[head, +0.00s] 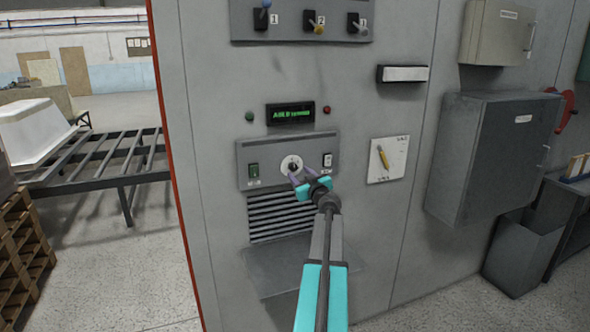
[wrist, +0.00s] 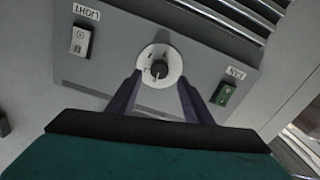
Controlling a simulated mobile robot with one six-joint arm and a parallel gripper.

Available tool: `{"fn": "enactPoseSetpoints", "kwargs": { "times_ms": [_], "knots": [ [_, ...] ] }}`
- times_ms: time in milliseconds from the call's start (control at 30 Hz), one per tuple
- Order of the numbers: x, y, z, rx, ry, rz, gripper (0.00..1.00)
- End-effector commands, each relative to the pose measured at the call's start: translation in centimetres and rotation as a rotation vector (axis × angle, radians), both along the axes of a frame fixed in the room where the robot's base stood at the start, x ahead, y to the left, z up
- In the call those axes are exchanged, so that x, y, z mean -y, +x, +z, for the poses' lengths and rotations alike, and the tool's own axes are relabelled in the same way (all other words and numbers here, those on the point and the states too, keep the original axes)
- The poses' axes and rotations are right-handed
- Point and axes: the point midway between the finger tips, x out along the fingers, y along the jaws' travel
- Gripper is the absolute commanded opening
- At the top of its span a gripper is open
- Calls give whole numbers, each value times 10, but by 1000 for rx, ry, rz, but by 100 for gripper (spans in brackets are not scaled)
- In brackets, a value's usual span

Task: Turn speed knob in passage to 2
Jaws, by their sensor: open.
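The speed knob is a small dark knob (wrist: 158,69) on a round white dial (wrist: 160,84) in the middle of a grey control panel (head: 249,154). In the head view the knob (head: 292,165) sits just beyond my fingertips. My gripper (wrist: 159,88) is open, its two purple fingers on either side of the dial in the wrist view. The fingers appear apart from the knob; whether they reach its depth I cannot tell. The dial marks are too small to read. My gripper also shows in the head view (head: 300,178).
A green switch (head: 254,169) and a white switch labelled LIGHT (wrist: 80,40) flank the dial. Above are a lit green display (head: 291,114) and three levers on an upper panel (head: 300,35). A vent grille (head: 282,215) and a shelf (head: 305,268) lie below. A grey box (head: 492,155) juts out at right.

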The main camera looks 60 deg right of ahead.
Motion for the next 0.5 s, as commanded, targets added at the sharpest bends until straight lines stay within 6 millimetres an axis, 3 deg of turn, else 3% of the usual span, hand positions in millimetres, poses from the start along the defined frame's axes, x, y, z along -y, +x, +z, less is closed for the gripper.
{"fn": "enactPoseSetpoints", "kwargs": {
  "times_ms": [500],
  "knots": [
    [25,34,1,1,1,0,46]
  ]
}}
